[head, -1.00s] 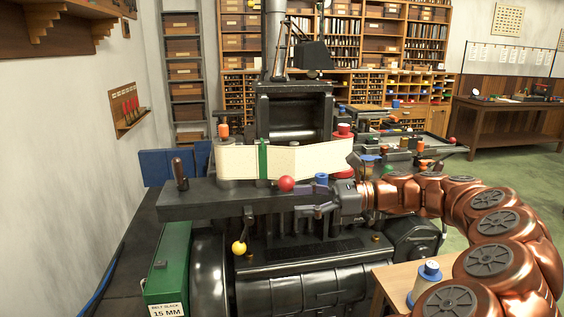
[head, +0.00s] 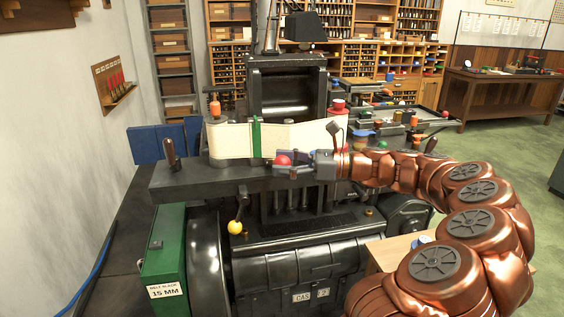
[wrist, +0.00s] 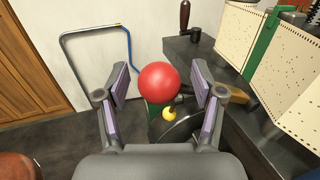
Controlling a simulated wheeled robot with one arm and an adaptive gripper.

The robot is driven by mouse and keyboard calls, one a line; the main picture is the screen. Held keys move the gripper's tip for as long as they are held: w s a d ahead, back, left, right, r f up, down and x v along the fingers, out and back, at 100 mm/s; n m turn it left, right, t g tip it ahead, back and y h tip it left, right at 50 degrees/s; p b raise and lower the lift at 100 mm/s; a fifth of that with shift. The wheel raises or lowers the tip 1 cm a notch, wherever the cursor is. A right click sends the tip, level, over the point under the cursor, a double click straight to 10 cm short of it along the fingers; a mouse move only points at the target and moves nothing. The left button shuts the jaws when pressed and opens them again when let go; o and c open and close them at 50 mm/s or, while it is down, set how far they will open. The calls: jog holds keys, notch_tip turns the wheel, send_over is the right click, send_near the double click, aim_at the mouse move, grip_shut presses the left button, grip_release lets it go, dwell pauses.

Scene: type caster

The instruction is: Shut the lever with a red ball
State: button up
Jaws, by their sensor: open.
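The red ball (head: 282,160) of the lever is in front of the cream perforated belt on the black machine. In the head view my gripper (head: 292,163) reaches in from the right and its fingers are around the ball. In the wrist view the red ball (wrist: 166,83) sits between the two spread fingers of my open gripper (wrist: 163,88), with a gap on each side. The lever's rod is hidden behind the ball and gripper.
A yellow ball on a crank (head: 235,227) hangs lower on the machine's front. A dark upright handle (head: 169,153) stands at the left end of the bar. A green box (head: 164,260) is at the lower left. The cream belt (head: 228,141) is close behind my gripper.

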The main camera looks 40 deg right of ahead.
jog(key=shift+a, duration=0.1)
jog(key=shift+f, duration=0.15)
grip_shut()
dwell(0.4)
